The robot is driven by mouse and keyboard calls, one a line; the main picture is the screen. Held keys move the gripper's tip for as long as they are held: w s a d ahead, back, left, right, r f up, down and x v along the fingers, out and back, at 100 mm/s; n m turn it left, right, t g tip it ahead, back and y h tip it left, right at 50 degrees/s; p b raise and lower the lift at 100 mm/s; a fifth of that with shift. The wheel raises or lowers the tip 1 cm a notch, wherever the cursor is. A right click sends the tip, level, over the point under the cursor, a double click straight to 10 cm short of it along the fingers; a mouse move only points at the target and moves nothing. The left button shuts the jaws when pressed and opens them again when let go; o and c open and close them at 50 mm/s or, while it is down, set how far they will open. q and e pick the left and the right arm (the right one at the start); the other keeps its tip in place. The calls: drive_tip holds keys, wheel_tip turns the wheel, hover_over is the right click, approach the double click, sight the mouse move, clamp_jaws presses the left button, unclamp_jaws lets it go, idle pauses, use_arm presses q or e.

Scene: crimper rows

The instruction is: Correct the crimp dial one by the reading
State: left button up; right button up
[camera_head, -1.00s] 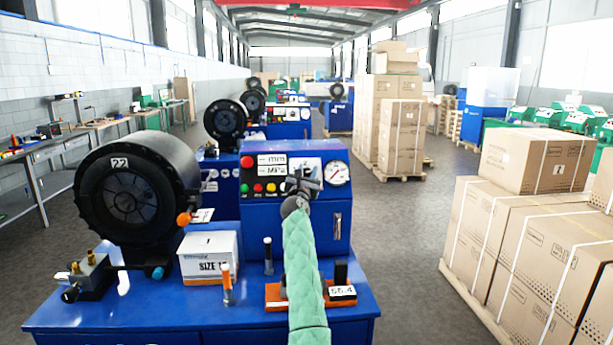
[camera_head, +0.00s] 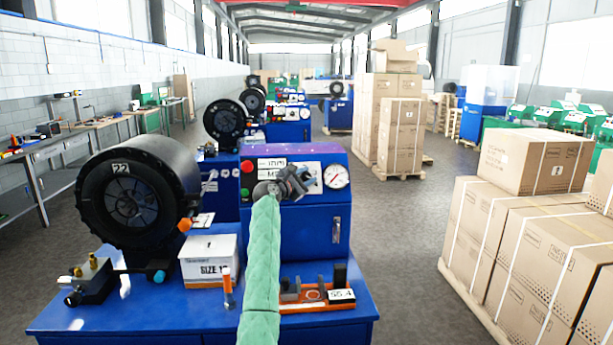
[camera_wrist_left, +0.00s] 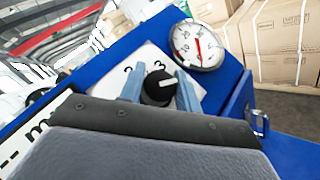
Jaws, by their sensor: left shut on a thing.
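The nearest blue crimper has a control panel (camera_head: 329,218) with a dial plate. In the left wrist view the dial is a black knob (camera_wrist_left: 159,88) with a white pointer mark on a white plate, and the digits 2 and 3 show above it. My left gripper (camera_head: 303,180) is at the panel, its two light blue fingers on either side of the knob and shut on it. In the head view the gripper hides the knob. A small reading plate (camera_head: 341,295) showing 55.4 stands on an orange base on the bench. My right gripper is not in view.
A round pressure gauge (camera_head: 337,175) sits right of the gripper. A black crimp head (camera_head: 131,205) marked 22 and a white SIZE box (camera_head: 209,258) stand to the left. Strapped cartons (camera_head: 480,235) stand at right, with clear floor between.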

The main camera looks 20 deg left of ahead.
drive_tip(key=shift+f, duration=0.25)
use_arm(q)
drive_tip(key=o, duration=1)
drive_tip(key=shift+d, duration=0.1)
